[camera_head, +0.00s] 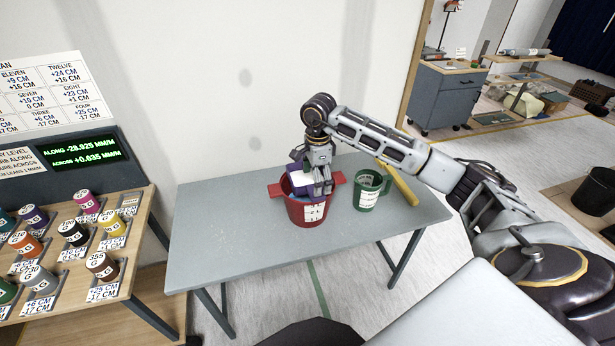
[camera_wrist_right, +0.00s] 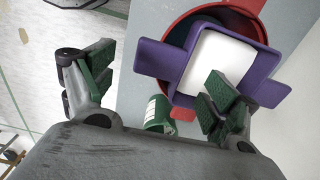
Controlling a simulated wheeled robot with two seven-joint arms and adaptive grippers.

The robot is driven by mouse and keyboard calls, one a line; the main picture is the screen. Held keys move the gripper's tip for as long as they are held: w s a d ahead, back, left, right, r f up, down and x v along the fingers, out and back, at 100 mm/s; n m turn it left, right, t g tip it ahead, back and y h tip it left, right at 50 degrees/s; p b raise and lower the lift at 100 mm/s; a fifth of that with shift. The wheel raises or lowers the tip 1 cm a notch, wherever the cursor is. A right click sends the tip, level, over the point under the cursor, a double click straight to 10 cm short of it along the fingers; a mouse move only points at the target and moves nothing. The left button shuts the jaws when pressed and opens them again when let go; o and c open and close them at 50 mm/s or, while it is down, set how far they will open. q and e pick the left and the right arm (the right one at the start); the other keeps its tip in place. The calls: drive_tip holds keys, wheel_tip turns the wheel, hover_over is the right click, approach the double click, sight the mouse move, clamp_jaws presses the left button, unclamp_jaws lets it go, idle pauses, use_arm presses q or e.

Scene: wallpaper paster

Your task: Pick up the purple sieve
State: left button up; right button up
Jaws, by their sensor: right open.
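The purple sieve (camera_wrist_right: 152,57) has a square frame with side tabs and a white square middle. In the right wrist view it overlaps the mouth of the red pot (camera_wrist_right: 265,12). In the head view the sieve (camera_head: 296,170) shows at the mouth of the labelled red pot (camera_head: 301,214), partly hidden by my right gripper (camera_head: 322,188). My right gripper (camera_wrist_right: 158,72) is open. One green-padded finger lies over the sieve's lower right side, and the other is off to its left. I cannot tell whether the finger touches. My left gripper is not in view.
A green mug (camera_head: 367,192) stands right of the pot, near a yellow bar (camera_head: 403,186). The left part of the grey table (camera_head: 220,222) is clear. A wooden rack (camera_head: 140,220) with several labelled spools stands at left.

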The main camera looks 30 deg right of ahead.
drive_tip(key=shift+f, duration=0.1)
idle(0.3)
drive_tip(key=shift+f+p, duration=0.55)
drive_tip(key=shift+f, duration=2.05)
drive_tip(key=c, duration=1.2)
drive_tip(key=shift+c, duration=0.2)
drive_tip(key=shift+w+r, duration=0.1)
drive_tip(key=shift+r, duration=0.1)
drive_tip(key=shift+r+b, duration=0.6)
drive_tip(key=shift+r, duration=4.25)
drive_tip(key=shift+f, duration=0.3)
